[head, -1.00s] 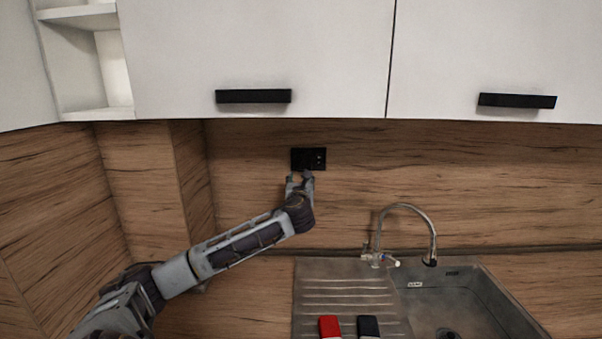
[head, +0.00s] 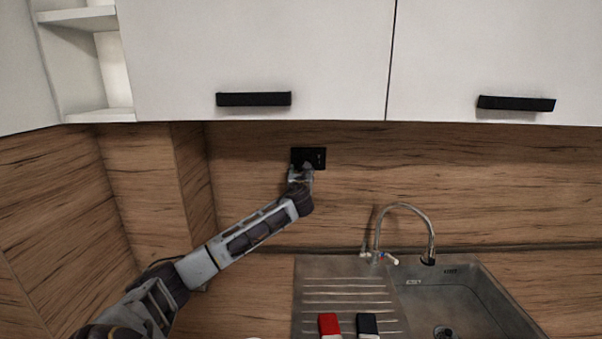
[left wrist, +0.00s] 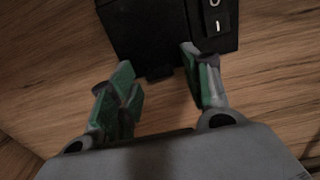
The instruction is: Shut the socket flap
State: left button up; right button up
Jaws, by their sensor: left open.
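The black socket (head: 314,153) is on the oak splashback under the wall cabinets. In the left wrist view its dark flap (left wrist: 145,28) fills the left part, with a small tab at its lower edge. A rocker switch (left wrist: 217,15) is on the right. I cannot tell how far the flap stands from the wall. My left gripper (head: 301,172) is just below and in front of the socket, overlapping its lower edge. In the wrist view this gripper (left wrist: 156,65) is open and empty, its green-padded fingers either side of the tab. Contact is unclear. My right gripper is not in view.
White cabinets with black handles (head: 254,99) hang above the socket. A steel sink (head: 470,300) with a tap (head: 432,235) is at the lower right. A red object (head: 329,325) and a black object (head: 367,325) are on the drainer. The splashback around the socket is clear.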

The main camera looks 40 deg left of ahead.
pick_arm(q)
jog(key=shift+w+a, duration=0.1)
jog(key=shift+w, duration=0.05)
grip_shut()
dwell(0.4)
